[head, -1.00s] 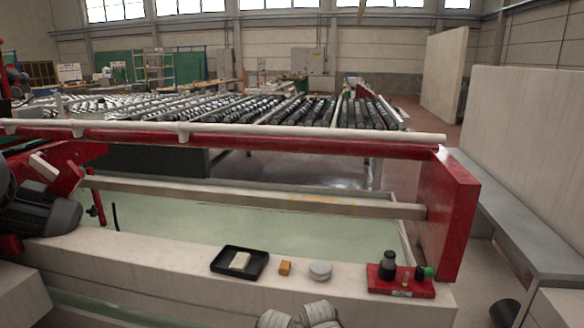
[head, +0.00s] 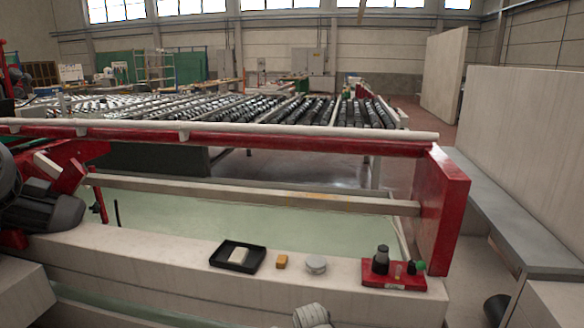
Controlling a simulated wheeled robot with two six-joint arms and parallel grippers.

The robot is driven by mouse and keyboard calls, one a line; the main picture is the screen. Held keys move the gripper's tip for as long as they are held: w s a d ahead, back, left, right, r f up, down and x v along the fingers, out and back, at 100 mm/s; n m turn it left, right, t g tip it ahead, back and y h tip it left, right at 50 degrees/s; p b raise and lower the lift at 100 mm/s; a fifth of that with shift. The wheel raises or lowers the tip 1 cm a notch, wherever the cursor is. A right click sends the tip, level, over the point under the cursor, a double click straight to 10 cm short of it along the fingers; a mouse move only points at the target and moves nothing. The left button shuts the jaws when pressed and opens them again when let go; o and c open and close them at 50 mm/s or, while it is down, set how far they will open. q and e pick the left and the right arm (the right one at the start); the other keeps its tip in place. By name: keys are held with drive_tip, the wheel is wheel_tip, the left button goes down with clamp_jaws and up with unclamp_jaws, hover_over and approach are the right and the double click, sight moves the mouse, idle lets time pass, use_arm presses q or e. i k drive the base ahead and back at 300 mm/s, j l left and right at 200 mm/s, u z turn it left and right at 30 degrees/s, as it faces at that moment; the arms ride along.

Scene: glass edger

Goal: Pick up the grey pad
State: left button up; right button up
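A round, light grey disc (head: 316,265), which looks like the grey pad, lies flat on the pale ledge (head: 150,262) of the machine, right of centre. Nothing touches it. No gripper fingers show in the head view. A rounded pale grey part pokes up at the bottom edge below the disc, probably a piece of my arm; I cannot tell which one.
Left of the disc are a small orange-brown block (head: 282,262) and a black tray (head: 217,261) holding a cream block (head: 239,256). To its right stands a red base (head: 394,283) with dark knobs and a green one. A red upright (head: 441,215) rises behind.

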sight(281, 263)
drive_tip(key=i+z, duration=0.3)
drive_tip(key=i, duration=0.75)
